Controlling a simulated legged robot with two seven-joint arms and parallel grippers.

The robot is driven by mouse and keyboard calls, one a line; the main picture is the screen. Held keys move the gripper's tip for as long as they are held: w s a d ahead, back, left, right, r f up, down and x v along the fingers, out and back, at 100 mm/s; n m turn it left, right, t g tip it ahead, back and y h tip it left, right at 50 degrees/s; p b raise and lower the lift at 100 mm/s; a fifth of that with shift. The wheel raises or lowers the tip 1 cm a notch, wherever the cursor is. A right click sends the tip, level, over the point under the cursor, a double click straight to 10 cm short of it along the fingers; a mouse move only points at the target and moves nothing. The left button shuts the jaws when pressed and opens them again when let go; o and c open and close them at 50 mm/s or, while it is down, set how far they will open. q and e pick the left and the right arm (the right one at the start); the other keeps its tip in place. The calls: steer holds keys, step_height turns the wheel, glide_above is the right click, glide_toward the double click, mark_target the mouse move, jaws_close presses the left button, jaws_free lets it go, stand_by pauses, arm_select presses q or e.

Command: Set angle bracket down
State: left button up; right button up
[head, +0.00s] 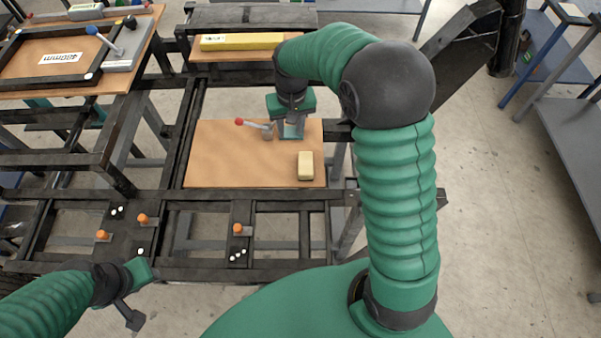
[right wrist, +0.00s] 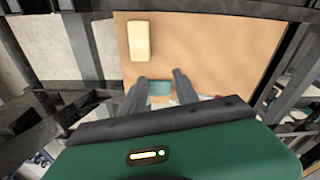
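My right gripper (head: 291,134) points down over the back right part of a tan wooden board (head: 220,160). A small grey-teal piece, which I take for the angle bracket (right wrist: 160,88), spans the gap between its two grey fingers in the right wrist view. The bracket (head: 291,130) shows only partly under the gripper in the head view. It is low over the board; I cannot tell whether it touches it. My left gripper (head: 131,316) is at the lower left, away from the board, and its finger opening is unclear.
A grey clamp with a red-knobbed lever (head: 254,126) stands just left of the right gripper. A cream block (head: 305,166) lies in front of it. A yellow bar (head: 241,41) lies behind. Orange-knobbed fixtures (head: 238,230) sit on the near frame. The board's front left is clear.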

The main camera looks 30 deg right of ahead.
steer(key=s+a+n, duration=0.1)
steer(key=s+a, duration=0.1)
steer(key=s, duration=0.3)
steer(key=s+a+f+n+t, duration=0.1)
steer(key=s+a, duration=0.2)
steer(key=s, duration=0.3)
steer(key=s+a+f+n, duration=0.1)
steer(key=s+a, duration=0.1)
steer(key=s, duration=0.4)
steer(key=shift+s+a+f, duration=0.15)
steer(key=shift+a, duration=0.15)
steer(key=shift+a, duration=0.1)
steer(key=shift+a, duration=0.25)
steer(key=shift+d, duration=0.2)
